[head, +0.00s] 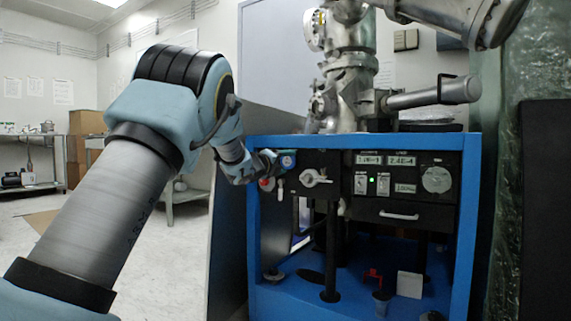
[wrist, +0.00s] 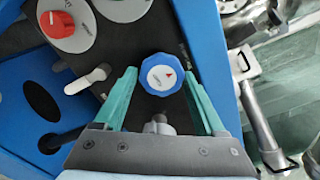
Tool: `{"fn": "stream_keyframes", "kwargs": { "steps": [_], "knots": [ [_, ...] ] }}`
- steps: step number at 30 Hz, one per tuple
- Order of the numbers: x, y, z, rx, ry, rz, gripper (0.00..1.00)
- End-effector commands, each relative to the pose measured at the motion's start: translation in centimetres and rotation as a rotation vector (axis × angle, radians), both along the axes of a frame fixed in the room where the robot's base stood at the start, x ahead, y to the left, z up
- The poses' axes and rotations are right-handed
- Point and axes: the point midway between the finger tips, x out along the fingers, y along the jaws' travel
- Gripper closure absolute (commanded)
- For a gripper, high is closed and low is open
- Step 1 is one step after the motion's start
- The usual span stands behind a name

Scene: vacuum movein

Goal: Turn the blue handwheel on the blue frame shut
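The fingers are apart, with a gap visible on each side of the wheel. In the head view the handwheel (head: 287,161) shows at the upper left of the blue frame (head: 462,225), with my gripper (head: 262,163) just left of it. Whether a fingertip touches the wheel is too close to tell.
A red knob (wrist: 62,30) and a white lever (wrist: 88,78) are left of the handwheel in the wrist view. A larger white handle (head: 315,178) is on the black panel. Metal vacuum piping (head: 350,70) stands above the frame. Open floor lies to the left.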

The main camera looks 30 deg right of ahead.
Motion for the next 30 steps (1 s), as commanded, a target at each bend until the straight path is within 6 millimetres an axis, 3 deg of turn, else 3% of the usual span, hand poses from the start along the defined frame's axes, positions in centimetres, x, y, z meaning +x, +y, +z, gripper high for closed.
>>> {"fn": "stream_keyframes", "kwargs": {
  "steps": [6,16,30],
  "knots": [
    [0.0,0.0,0.1,-0.001,-0.001,-0.001,0.04],
    [-0.3,0.4,0.2,-0.003,0.0,-0.002,0.04],
    [-4.2,7.5,0.3,-0.003,0.002,0.0,0.04]
  ]
}}
